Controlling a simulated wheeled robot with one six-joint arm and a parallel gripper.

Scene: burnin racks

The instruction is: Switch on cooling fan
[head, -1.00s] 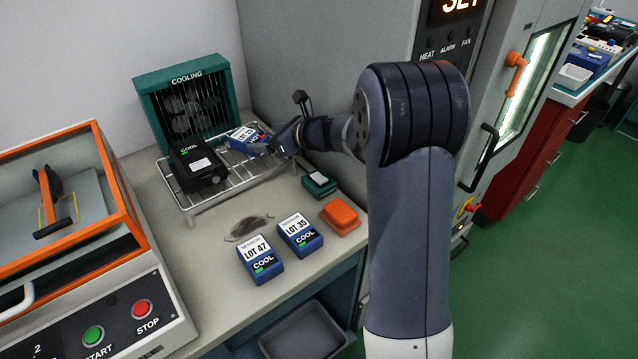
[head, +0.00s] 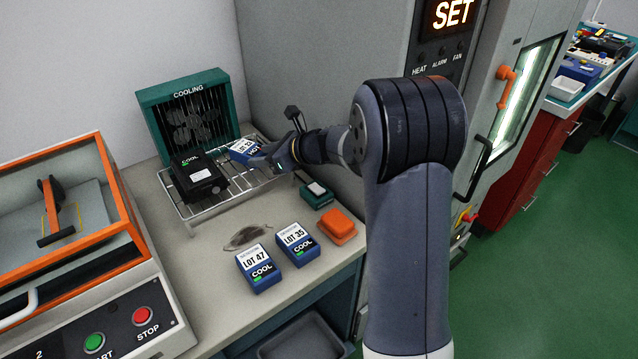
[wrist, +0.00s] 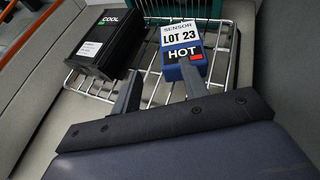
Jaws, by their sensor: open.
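The cooling fan (head: 190,112) is a teal box labelled COOLING with a dark grille, at the back of the bench against the wall. Its lower edge shows at the top of the wrist view (wrist: 180,8). I cannot tell its switch. My gripper (wrist: 160,75) is open over the wire rack (head: 205,215), in front of the fan. A blue sensor box marked LOT 23 HOT (wrist: 183,50) sits on the rack just beyond my fingertips; I cannot tell if they touch it. A black box marked COOL (head: 198,176) stands on the rack to the left.
Blue boxes LOT 47 (head: 260,268) and LOT 35 (head: 297,243) lie on the bench front, with an orange block (head: 338,226) and a green block (head: 317,194). An orange-framed machine (head: 122,210) stands left. A grey cabinet (head: 330,60) bounds the right.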

